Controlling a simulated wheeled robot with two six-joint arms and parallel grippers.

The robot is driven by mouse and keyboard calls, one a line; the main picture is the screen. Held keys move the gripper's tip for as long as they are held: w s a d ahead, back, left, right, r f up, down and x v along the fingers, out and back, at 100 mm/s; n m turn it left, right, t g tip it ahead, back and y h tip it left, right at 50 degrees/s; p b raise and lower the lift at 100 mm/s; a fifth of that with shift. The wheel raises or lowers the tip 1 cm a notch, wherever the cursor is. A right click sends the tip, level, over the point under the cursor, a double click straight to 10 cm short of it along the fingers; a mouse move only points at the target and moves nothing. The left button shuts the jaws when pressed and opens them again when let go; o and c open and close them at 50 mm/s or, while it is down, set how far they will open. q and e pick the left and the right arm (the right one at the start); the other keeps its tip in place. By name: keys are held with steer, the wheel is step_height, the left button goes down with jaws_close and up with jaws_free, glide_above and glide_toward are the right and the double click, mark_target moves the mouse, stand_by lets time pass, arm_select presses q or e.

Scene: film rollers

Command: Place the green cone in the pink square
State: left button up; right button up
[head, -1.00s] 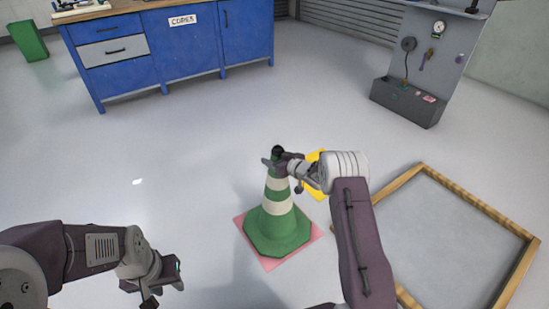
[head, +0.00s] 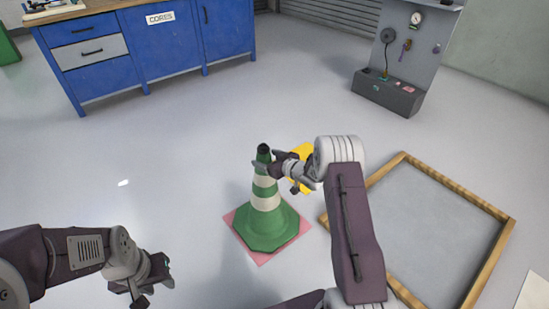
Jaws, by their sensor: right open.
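The green cone (head: 264,222), with white bands and a dark tip, stands upright on the pink square (head: 242,238) on the floor. The square's pink corners and edges show around the cone's base. My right gripper (head: 268,167) is open beside the upper part of the cone, on its right side; whether a finger touches the cone cannot be told. My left gripper (head: 155,283) is low at the left, well apart from the cone, and its fingers are too unclear to tell open from shut.
A yellow object (head: 303,152) lies partly hidden behind my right arm. A wooden frame (head: 455,178) lies on the floor at right. A blue workbench (head: 140,50) and a grey panel stand (head: 385,95) are at the back. The floor left of the cone is clear.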

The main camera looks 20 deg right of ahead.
steer(key=p+v, duration=0.1)
steer(key=v, duration=0.3)
steer(key=shift+s+d+r, duration=0.1)
steer(key=shift+s+r, duration=0.1)
steer(key=shift+r, duration=0.05)
steer(key=b, duration=0.3)
steer(key=shift+s+d+f, duration=0.2)
steer(key=shift+s+f, duration=0.05)
steer(key=shift+s, duration=0.15)
steer(key=shift+s+d+r+b, duration=0.15)
steer(key=shift+s+r+b, duration=0.2)
steer(key=shift+s+b, duration=0.15)
arm_select(q)
steer(key=shift+f, duration=0.9)
arm_select(e)
steer(key=s+a+m+g+h, duration=0.2)
steer(key=s+g, duration=0.3)
steer(key=s, duration=1)
steer(key=s+a+m+g+h, duration=0.2)
steer(key=s+g, duration=0.4)
steer(key=s, duration=1)
steer(key=shift+s+a+f+m+g+h, duration=0.2)
steer(key=shift+s+a+m+g+h, duration=0.1)
steer(key=shift+a+h, duration=0.3)
